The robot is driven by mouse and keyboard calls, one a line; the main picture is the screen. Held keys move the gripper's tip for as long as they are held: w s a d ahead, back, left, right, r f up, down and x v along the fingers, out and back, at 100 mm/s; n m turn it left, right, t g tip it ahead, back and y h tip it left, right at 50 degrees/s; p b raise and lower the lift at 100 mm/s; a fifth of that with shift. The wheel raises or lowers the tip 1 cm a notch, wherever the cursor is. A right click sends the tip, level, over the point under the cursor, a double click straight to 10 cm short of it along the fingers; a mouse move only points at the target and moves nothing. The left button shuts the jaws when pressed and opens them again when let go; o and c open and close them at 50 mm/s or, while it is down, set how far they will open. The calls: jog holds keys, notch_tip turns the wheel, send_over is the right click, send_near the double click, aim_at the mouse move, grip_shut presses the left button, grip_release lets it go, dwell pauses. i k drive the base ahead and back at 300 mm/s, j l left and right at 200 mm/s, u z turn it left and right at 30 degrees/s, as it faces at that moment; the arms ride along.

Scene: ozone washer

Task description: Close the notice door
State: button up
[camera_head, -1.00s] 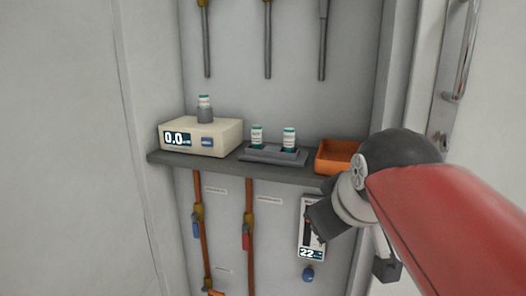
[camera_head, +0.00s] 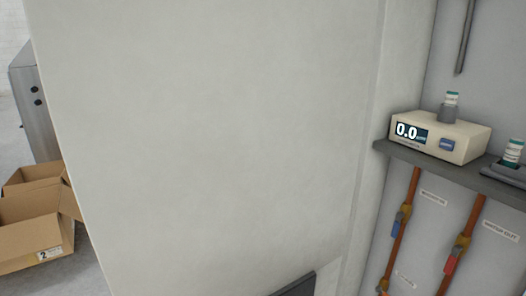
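A large, plain off-white panel (camera_head: 210,130) fills the middle of the view. It looks like a door leaf standing open at the left side of the cabinet recess. Its free left edge shows, with floor beyond it. No notice or lettering shows on this face, so I cannot tell if it is the notice door. My gripper is out of view. A dark flat piece (camera_head: 296,286) cuts into the bottom edge in front of the panel; I cannot tell what it is.
On the right, a grey shelf (camera_head: 440,166) in the recess holds a cream meter (camera_head: 455,138) reading 0.0 and small vials. Copper pipes with valves (camera_head: 400,215) run below. At the left stand open cardboard boxes (camera_head: 35,225) and a grey metal cabinet (camera_head: 35,110).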

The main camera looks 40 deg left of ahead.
aim_at(208, 147)
jog(key=k+j, duration=0.2)
jog(key=j, duration=0.25)
jog(key=k+j+z, duration=0.15)
jog(key=j, duration=0.35)
jog(key=k+j, duration=0.2)
jog(key=j, duration=0.25)
jog(key=k+j+z, duration=0.15)
jog(key=j, duration=0.3)
jog(key=k+j, duration=0.3)
jog(key=k+j+z, duration=0.15)
jog(key=j, duration=0.4)
jog(key=k+j, duration=0.3)
jog(key=j+z, duration=0.05)
jog(key=j, duration=0.05)
